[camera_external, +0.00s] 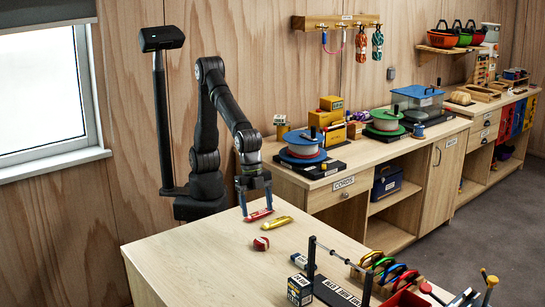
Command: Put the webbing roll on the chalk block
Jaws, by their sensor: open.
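A small red and white roll (261,243), which looks like the webbing roll, lies on the light wooden table. A dark box with a white label (300,289) stands at the table's front; it may be the chalk block, but its label is too small to read surely. My gripper (257,212) points down with its blue-tipped fingers spread. It is behind the roll and apart from it. A red item (258,215) lies between or just below the fingertips; I cannot tell whether they touch it.
A yellow item (277,223) lies between my gripper and the roll's right. A black rack with a rail (340,262) and colourful carabiners (382,268) stand at the front right, beside the box. A red bin (406,299) is at the lower edge. The table's left side is clear.

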